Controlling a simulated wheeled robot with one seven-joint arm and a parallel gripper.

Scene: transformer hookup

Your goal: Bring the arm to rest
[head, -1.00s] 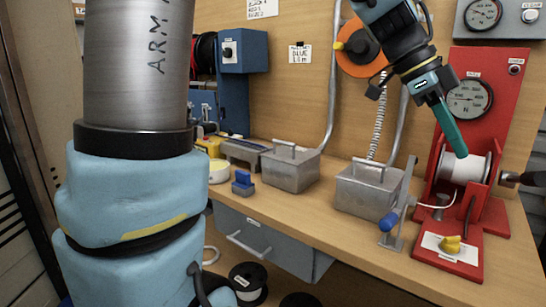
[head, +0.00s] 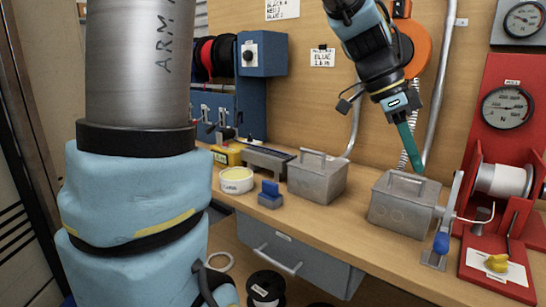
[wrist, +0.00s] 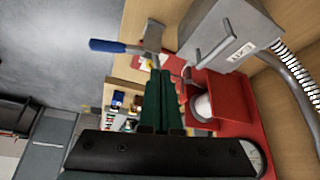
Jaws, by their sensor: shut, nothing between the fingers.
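My gripper (head: 411,160) is in the head view with its green fingers together and nothing between them. It points down, with its tips close to the lidded metal box (head: 402,208) on the bench; I cannot tell if they touch. In the wrist view the green fingers (wrist: 163,82) are side by side, and the box (wrist: 228,35) lies beyond them at the upper right.
A red stand (head: 502,150) with a dial and white spool is at the right. A blue-handled lever (head: 441,242) stands at the bench's front edge. A second metal box (head: 317,178) and a blue block (head: 270,195) are to the left. An orange reel (head: 416,48) hangs behind my arm.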

